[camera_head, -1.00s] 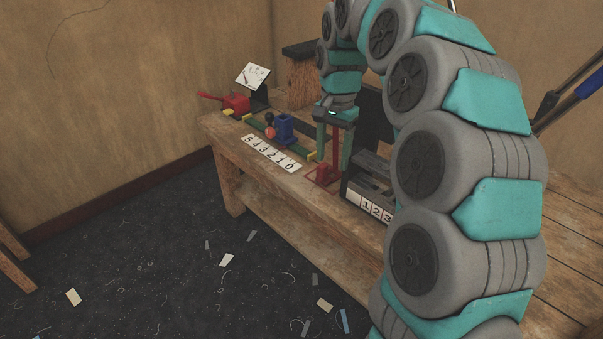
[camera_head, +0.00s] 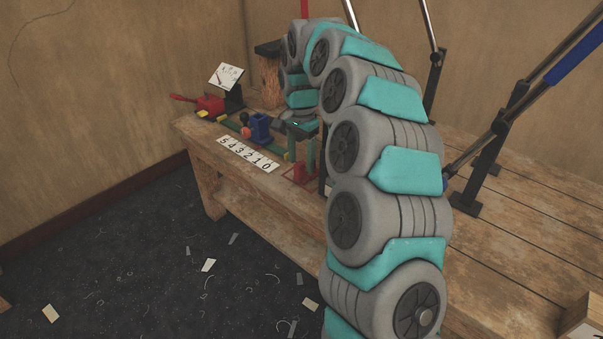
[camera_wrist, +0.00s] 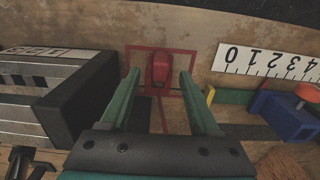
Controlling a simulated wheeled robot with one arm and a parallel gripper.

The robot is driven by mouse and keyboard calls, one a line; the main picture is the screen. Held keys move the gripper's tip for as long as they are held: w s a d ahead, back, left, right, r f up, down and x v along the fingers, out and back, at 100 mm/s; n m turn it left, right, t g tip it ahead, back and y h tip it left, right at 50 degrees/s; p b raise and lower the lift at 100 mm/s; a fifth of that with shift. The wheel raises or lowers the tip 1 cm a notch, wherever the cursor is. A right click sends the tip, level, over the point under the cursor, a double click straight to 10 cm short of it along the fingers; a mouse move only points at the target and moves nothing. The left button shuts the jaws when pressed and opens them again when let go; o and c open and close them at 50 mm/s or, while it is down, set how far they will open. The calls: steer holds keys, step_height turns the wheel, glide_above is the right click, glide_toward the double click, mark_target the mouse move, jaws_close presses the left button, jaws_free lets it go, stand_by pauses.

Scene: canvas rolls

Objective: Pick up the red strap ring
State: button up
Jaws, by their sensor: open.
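A small red block-like piece, which I take for the red strap ring (camera_wrist: 160,68), sits inside a red outlined square on the wooden bench. In the head view the same red piece (camera_head: 299,172) is near the bench's front edge, below my gripper. My gripper (camera_head: 300,157) points down with its two green fingers apart and empty. In the wrist view the fingers reach toward the red piece, one to each side of it. I cannot tell whether they touch it. No ring hole is clear in either view.
A white number strip (camera_head: 248,154) lies left of the red square, with a blue block (camera_head: 260,127) and a red ball behind it. A dark box with grey bars (camera_wrist: 75,105) stands close to the left finger in the wrist view. A sign (camera_head: 226,76) stands at the back.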

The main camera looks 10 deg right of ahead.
step_height(320, 180, down, 2)
steer(key=shift+f, duration=0.25)
jaws_close()
stand_by(0.3)
